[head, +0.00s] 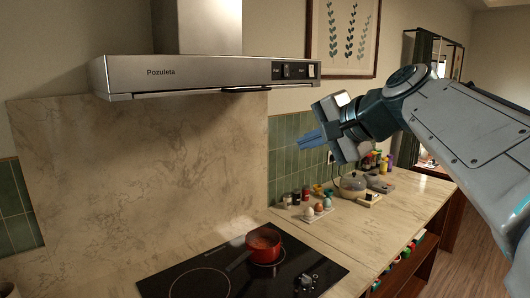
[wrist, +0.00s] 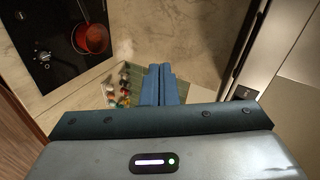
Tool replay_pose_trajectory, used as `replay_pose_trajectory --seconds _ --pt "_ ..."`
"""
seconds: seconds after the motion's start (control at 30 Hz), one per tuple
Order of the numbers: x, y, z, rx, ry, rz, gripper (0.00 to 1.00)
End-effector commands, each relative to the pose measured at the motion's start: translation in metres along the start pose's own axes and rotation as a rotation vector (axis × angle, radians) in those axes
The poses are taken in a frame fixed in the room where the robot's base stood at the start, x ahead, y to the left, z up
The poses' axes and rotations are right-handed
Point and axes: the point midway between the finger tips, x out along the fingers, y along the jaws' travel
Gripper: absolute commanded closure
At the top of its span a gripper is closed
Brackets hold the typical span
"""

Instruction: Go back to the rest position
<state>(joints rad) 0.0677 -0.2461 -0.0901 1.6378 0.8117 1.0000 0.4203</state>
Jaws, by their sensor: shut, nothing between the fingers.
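My gripper (head: 312,139) is raised in the head view, in front of the green tiled wall and just below the right end of the range hood. Its blue fingers are together and empty, pointing left. In the wrist view the fingers (wrist: 158,85) are side by side with nothing between them. My arm reaches in from the right edge of the head view. The gripper touches nothing that I can see.
A steel range hood (head: 200,75) hangs close to the gripper's left. Below, a red pot (head: 263,246) stands on the black cooktop (head: 203,281). Eggs, jars and an appliance (head: 353,184) crowd the counter's back. The counter's front part (head: 375,240) is clear.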

Motion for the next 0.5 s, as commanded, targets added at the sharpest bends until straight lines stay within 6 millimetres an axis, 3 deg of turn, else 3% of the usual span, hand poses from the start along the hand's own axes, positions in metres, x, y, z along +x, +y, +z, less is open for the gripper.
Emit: replay_pose_trajectory --seconds 0.03,0.23,0.4,0.5 --pt "0.005 0.029 0.013 -0.045 -0.008 0.071 1.00" --pt "0.015 0.149 0.059 -0.283 -0.068 0.358 1.00" --pt "0.008 0.247 0.099 -0.515 -0.166 0.580 1.00" --pt "-0.001 0.295 0.118 -0.638 -0.232 0.683 1.00"
